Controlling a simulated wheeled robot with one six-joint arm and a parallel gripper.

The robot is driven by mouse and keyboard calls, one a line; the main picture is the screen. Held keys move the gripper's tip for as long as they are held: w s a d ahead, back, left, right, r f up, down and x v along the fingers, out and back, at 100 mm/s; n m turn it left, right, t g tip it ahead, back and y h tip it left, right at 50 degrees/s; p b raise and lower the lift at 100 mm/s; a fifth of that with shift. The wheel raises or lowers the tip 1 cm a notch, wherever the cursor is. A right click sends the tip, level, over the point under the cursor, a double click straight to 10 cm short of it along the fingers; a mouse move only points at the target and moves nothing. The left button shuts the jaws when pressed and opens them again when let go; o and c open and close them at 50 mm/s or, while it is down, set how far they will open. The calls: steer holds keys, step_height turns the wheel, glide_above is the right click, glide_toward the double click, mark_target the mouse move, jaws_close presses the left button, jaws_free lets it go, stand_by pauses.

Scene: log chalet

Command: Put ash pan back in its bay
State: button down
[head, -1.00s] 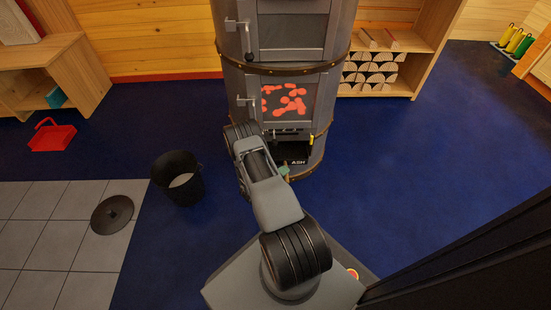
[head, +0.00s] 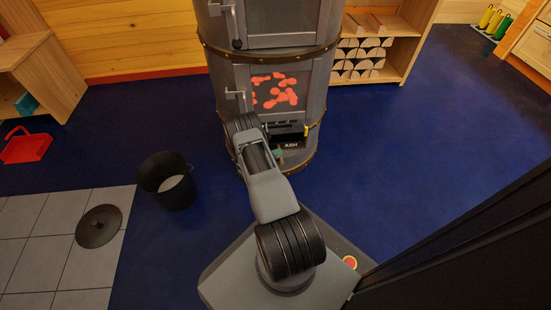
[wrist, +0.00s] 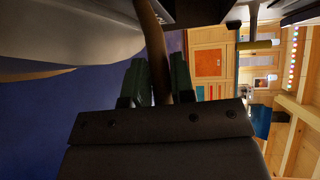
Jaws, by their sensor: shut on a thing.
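The grey stove (head: 270,110) stands ahead of me, with the ash bay (head: 287,132) a dark opening low in its front, above the word ASH. My gripper (head: 279,155) is low at the stove's front, just left of that word, mostly hidden by my arm. In the wrist view, my gripper (wrist: 158,62) has its two dark green fingers shut on a brown, curved bar, seemingly the ash pan's handle (wrist: 156,40). The pan's body is largely hidden; I cannot tell how far it sits in the bay.
A black bucket (head: 170,182) with pale contents stands left of the stove; a round dark lid (head: 98,226) lies on grey tiles. A red dustpan (head: 27,146) is far left. A log shelf (head: 372,50) is behind right. Blue floor right of the stove is clear.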

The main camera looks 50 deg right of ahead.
steer(key=shift+w+a, duration=0.2)
steer(key=shift+w, duration=0.05)
steer(key=shift+f, duration=0.2)
steer(key=c, duration=1)
jaws_free()
steer(key=shift+o, duration=0.2)
